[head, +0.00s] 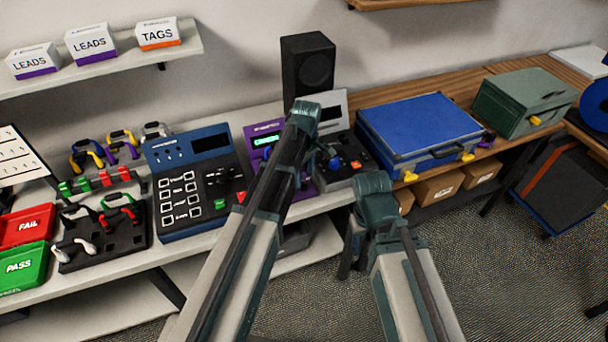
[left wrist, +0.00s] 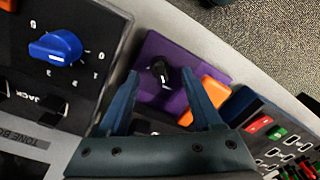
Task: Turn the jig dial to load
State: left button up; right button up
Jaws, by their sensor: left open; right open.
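The purple device (head: 263,131) stands on the bench, mostly hidden behind my left arm in the head view. In the left wrist view the purple device (left wrist: 183,58) carries a black dial (left wrist: 160,70) with a pale pointer mark. My left gripper (left wrist: 160,73) is open, with its fingertips on either side of the dial in the picture; I cannot tell whether they touch it. No load label is readable. In the head view my left fingers are hidden by the arm. My right gripper (head: 354,250) is open and empty in front of the bench edge.
A dark box with a blue knob (head: 334,161) stands right of the purple device; the knob also shows in the wrist view (left wrist: 56,48). A blue panel (head: 190,185) stands to the left. A blue case (head: 418,125) lies further right. A black speaker (head: 308,68) stands behind.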

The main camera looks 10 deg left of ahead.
pick_arm(q)
notch_tip(320, 180, up, 11)
jog(key=p, duration=1)
jog(key=shift+w, duration=0.25)
jog(key=shift+s+d, duration=0.1)
jog(key=shift+d, duration=0.05)
jog(key=s+d+f+m+b, duration=0.2)
jog(key=s+d+m, duration=0.2)
jog(key=s+m, duration=0.4)
jog(key=s+d+f+m+y+b, duration=0.1)
jog(key=s+d+m, duration=0.3)
jog(key=s+m, duration=0.5)
jog(key=s+f+b, duration=0.1)
jog(key=s, duration=0.2)
jog(key=shift+s, duration=0.4)
